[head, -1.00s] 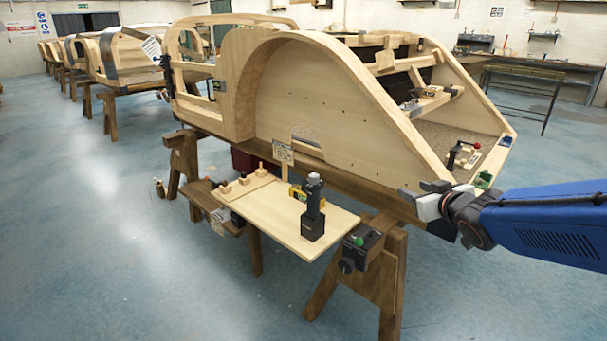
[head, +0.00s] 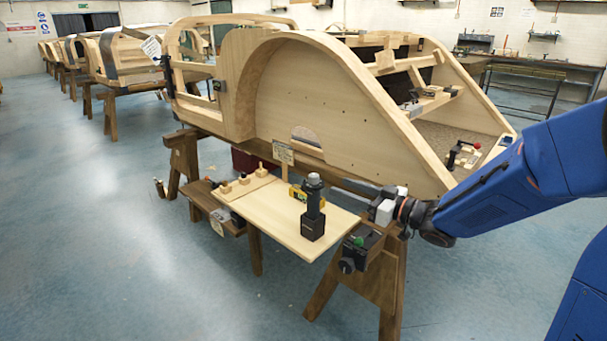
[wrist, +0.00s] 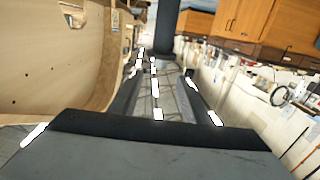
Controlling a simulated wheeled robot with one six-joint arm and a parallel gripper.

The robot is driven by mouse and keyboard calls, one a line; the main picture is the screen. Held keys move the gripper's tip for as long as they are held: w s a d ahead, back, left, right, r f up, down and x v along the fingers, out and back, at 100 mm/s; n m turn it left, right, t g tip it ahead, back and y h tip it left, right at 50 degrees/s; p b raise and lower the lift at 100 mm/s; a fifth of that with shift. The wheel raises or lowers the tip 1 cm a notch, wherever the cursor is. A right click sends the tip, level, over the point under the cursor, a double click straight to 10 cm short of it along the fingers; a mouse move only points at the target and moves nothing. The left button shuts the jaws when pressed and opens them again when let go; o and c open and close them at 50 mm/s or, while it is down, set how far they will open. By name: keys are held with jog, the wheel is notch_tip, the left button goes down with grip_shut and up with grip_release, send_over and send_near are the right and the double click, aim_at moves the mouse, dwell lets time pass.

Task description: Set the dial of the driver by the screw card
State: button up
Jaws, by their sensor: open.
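The driver (head: 313,208) is a dark tool with a grey round top, standing upright on a pale board. The dial's setting is too small to read. The screw card (head: 284,153) is a small pale card on a stick behind and left of the driver; its marks are unreadable. My gripper (head: 374,202) is open and empty, to the right of the driver and apart from it. In the wrist view my gripper's two fingers (wrist: 162,72) point toward a dark upright shape (wrist: 166,28), which looks like the driver.
The pale board (head: 262,220) also bears a small rack of screws (head: 243,180) and a yellow item (head: 299,194). A dark box with a green knob (head: 360,240) sits on the trestle below my gripper. The wooden bodyframe (head: 350,110) rises close behind.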

aim_at(310, 175)
jog(key=x, duration=1.5)
jog(key=c, duration=1.1)
